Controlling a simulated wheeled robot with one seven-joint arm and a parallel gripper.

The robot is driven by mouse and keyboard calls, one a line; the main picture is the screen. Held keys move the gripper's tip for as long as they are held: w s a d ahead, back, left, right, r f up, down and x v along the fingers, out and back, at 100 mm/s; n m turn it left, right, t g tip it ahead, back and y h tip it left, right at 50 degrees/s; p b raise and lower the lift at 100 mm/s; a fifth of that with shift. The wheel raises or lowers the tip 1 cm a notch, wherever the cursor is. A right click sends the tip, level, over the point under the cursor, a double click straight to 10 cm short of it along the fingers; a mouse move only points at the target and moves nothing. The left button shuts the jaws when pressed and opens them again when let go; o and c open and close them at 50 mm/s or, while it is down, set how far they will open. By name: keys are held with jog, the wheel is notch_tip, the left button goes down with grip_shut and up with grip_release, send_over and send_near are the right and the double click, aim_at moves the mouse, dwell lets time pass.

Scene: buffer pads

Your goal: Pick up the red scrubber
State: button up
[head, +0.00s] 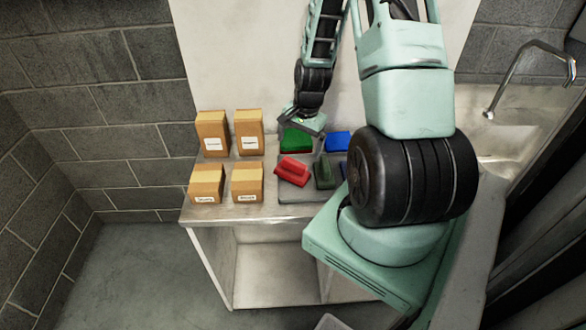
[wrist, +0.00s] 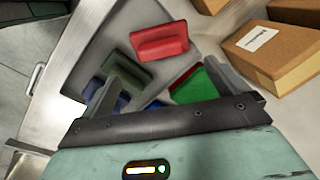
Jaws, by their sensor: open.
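The red scrubber (head: 292,170) lies tilted on a grey tray near the front left of the counter, with a raised grip on top. In the wrist view the red scrubber (wrist: 160,42) is beyond the fingertips, near the top middle, and unobstructed. My gripper (head: 302,138) is open and empty, over the bright green pad behind the red scrubber. In the wrist view my gripper (wrist: 166,66) has its two fingers wide apart, with nothing between them touching either finger.
A dark green scrubber (head: 324,173) lies just right of the red one. A bright green pad (head: 296,137) with a red edge and a blue pad (head: 338,141) lie behind. Several cardboard boxes (head: 248,185) stand at left. A sink (head: 510,140) is at right.

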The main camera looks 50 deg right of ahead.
aim_at(295, 162)
jog(key=shift+w+a+f+p, duration=0.1)
jog(key=shift+w+f+p, duration=0.15)
jog(key=shift+f+p, duration=0.85)
jog(key=shift+w+f+p, duration=0.15)
jog(key=shift+w+f, duration=0.1)
jog(key=shift+f, duration=1.75)
jog(key=shift+w+a+f+p, duration=0.1)
jog(key=shift+w+f+p, duration=0.15)
jog(key=shift+f+p, duration=0.85)
jog(key=shift+f+b, duration=0.45)
jog(key=c, duration=1.2)
jog(key=shift+c, duration=0.2)
jog(key=shift+r, duration=0.1)
jog(key=shift+r+b, duration=1.65)
jog(key=shift+r, duration=3.3)
jog(key=shift+o, duration=1.3)
